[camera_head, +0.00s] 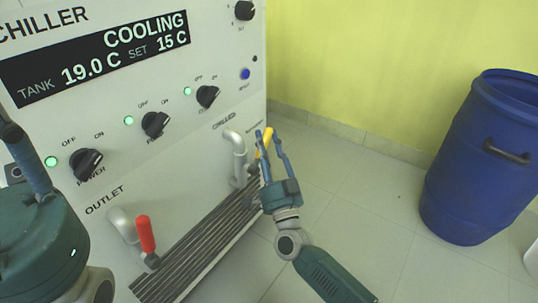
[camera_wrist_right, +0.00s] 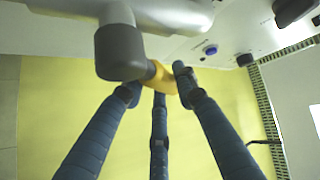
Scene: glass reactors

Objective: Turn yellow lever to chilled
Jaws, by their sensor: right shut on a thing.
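The yellow lever (camera_head: 264,142) sits on the pipe outlet labelled CHILLED, at the right end of the chiller's front. It also shows in the right wrist view (camera_wrist_right: 162,78), beside a grey pipe end (camera_wrist_right: 119,52). My right gripper (camera_head: 271,140) has its blue fingers around the lever and is shut on it. The fingers partly hide the lever. My left gripper (camera_head: 25,160) is at the left edge in the head view, in front of the chiller. Only part of it shows, and its opening cannot be judged.
The chiller panel (camera_head: 190,110) has black knobs, green lights and a display reading COOLING, tank 19.0 C, set 15 C. A red lever (camera_head: 145,234) stands on the OUTLET pipe above a slatted drip tray (camera_head: 200,240). A blue barrel (camera_head: 480,160) stands right. Floor between is clear.

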